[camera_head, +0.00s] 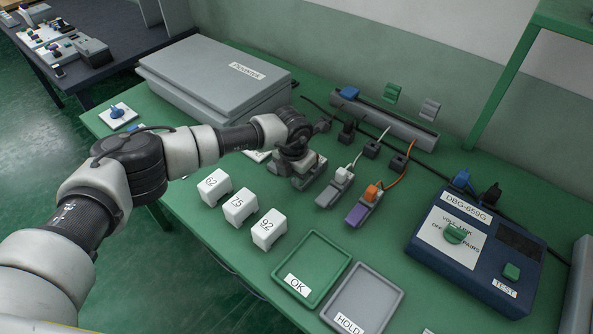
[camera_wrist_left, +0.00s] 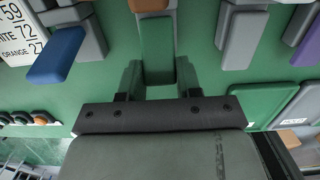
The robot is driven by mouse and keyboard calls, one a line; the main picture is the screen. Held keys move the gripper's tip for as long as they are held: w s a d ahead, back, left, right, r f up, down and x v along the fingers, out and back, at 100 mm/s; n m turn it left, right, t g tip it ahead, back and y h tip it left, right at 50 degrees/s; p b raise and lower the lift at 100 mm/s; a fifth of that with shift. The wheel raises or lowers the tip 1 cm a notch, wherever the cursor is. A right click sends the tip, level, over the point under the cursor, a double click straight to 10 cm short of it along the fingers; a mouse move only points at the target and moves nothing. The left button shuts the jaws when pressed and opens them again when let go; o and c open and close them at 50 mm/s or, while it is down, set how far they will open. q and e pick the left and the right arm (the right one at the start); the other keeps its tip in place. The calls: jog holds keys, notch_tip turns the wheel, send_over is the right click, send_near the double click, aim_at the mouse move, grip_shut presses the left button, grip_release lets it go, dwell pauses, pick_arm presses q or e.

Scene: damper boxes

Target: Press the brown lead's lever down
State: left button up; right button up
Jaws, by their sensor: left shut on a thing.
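In the left wrist view a brown block (camera_wrist_left: 148,4) shows at the top edge, with a green lever (camera_wrist_left: 157,45) reaching from it toward my gripper. My left gripper (camera_wrist_left: 158,78) is shut on this green lever, one finger on each side. The lever's tilt cannot be told. In the head view my left gripper (camera_head: 303,178) is low over the row of lead connectors and hides the brown one. To its right are a connector with a white lead (camera_head: 342,176) and one with an orange lead (camera_head: 371,193) and a purple lever (camera_head: 357,214). My right gripper is not in view.
White blocks (camera_head: 240,206), a green OK tray (camera_head: 333,258) and a grey HOLD tray (camera_head: 395,297) lie nearer. A blue tester (camera_head: 430,255) stands right, a grey box (camera_head: 215,75) behind.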

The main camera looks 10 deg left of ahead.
pick_arm(q)
jog(key=shift+s+a+f+t+h+b, duration=0.15)
jog(key=shift+f+t+h+b, duration=0.1)
jog(key=shift+f+t, duration=0.15)
jog(key=shift+s+a+f+t+h+b, duration=0.15)
jog(key=shift+f+t+h+b, duration=0.1)
jog(key=shift+t, duration=0.15)
jog(key=shift+s+f+t+h+b, duration=0.1)
jog(key=shift+f+t+h+b, duration=0.45)
jog(key=shift+t+b, duration=0.4)
jog(key=shift+r+h+b, duration=0.1)
jog(key=shift+h+b, duration=0.15)
jog(key=shift+b, duration=0.25)
jog(key=shift+r+t, duration=0.1)
jog(key=shift+t, duration=0.15)
jog(key=o, duration=0.9)
jog(key=shift+o, duration=0.2)
jog(key=b+v, duration=0.1)
jog(key=v, duration=1)
